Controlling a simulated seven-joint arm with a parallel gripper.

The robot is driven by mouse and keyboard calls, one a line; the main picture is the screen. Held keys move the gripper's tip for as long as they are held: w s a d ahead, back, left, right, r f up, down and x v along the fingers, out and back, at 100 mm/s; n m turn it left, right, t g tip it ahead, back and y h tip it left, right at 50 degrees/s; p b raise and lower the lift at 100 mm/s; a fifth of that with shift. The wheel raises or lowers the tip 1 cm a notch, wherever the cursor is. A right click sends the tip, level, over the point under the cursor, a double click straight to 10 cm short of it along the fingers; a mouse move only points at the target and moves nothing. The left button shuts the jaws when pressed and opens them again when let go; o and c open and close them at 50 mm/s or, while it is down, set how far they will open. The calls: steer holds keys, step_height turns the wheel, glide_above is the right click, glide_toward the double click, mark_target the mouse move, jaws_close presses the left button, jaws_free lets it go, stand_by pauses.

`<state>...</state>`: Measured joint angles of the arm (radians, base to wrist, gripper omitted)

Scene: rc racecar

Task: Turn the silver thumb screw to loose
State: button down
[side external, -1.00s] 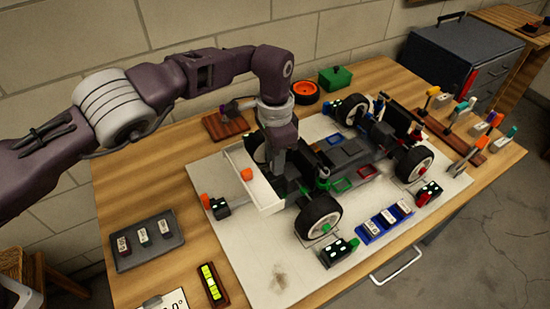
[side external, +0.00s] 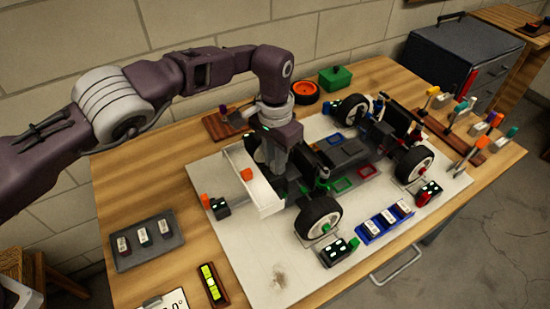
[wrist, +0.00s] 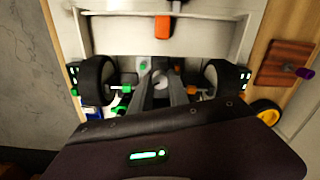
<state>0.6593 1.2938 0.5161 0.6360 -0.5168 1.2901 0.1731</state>
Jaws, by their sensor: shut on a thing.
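The racecar chassis (side external: 345,152) sits on a white board, with black-tyred wheels around it. My gripper (wrist: 161,82) points down at the end of the car beside the white wing. In the wrist view its two grey fingers close on the silver thumb screw (wrist: 160,77), a small round pale piece. In the side view my gripper (side external: 286,188) hides the screw. How loose the screw is cannot be told.
The white wing (side external: 256,185) stands close beside my gripper. Wheels (side external: 318,216) and green and orange fittings are near the fingers. A tool rack (side external: 465,130), grey tray (side external: 148,240) and blue tray (side external: 385,222) stand farther off.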

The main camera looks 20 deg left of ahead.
steer(key=c, duration=1.3)
jaws_free()
steer(key=shift+o, duration=0.2)
step_height(320, 180, up, 7)
steer(key=shift+r, duration=0.1)
